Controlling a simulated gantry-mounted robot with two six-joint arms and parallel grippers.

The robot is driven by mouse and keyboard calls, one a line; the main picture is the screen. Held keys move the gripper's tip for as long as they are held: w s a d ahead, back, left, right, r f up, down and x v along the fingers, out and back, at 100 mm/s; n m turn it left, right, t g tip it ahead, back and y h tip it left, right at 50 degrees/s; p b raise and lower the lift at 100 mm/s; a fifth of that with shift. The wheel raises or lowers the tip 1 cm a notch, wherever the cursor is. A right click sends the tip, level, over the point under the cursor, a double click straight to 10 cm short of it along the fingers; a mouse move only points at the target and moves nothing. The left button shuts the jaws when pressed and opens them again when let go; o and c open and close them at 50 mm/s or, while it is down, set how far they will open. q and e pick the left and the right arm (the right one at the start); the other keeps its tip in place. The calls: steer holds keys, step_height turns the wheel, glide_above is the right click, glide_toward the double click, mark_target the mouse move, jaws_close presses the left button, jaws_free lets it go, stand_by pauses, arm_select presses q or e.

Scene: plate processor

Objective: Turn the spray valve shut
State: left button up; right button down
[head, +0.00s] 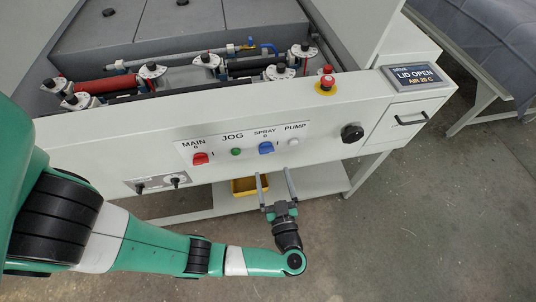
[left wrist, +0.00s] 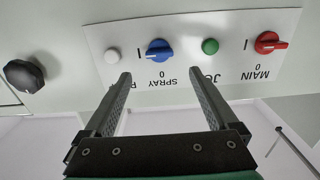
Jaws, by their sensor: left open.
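The blue SPRAY knob (head: 266,148) sits on the white label of the machine's front panel, with a 0 above it and an I to its right. In the left wrist view the knob (left wrist: 158,50) appears upside down, its grip bar lying roughly sideways, nearer the I line than the 0. My left gripper (head: 274,174) is open and empty, below the knob in the head view. In the left wrist view the knob lies beyond and between the fingertips (left wrist: 159,75), with no contact visible. My right gripper is not in view.
Beside the knob are the red MAIN knob (head: 200,159), green JOG button (head: 236,152) and white PUMP button (head: 293,141). A black knob (head: 352,132) and red emergency stop (head: 327,80) are to the right. A yellow bin (head: 243,188) sits on the lower shelf.

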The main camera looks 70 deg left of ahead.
mark_target(267, 152)
arm_select(q)
steer(key=a, duration=0.2)
steer(key=w+a, duration=0.1)
steer(key=a, duration=0.2)
steer(key=a+b, duration=0.1)
steer(key=a, duration=0.2)
steer(key=shift+w+a, duration=0.15)
steer(key=shift+a, duration=0.1)
steer(key=shift+c, duration=0.3)
steer(key=c, duration=1.3)
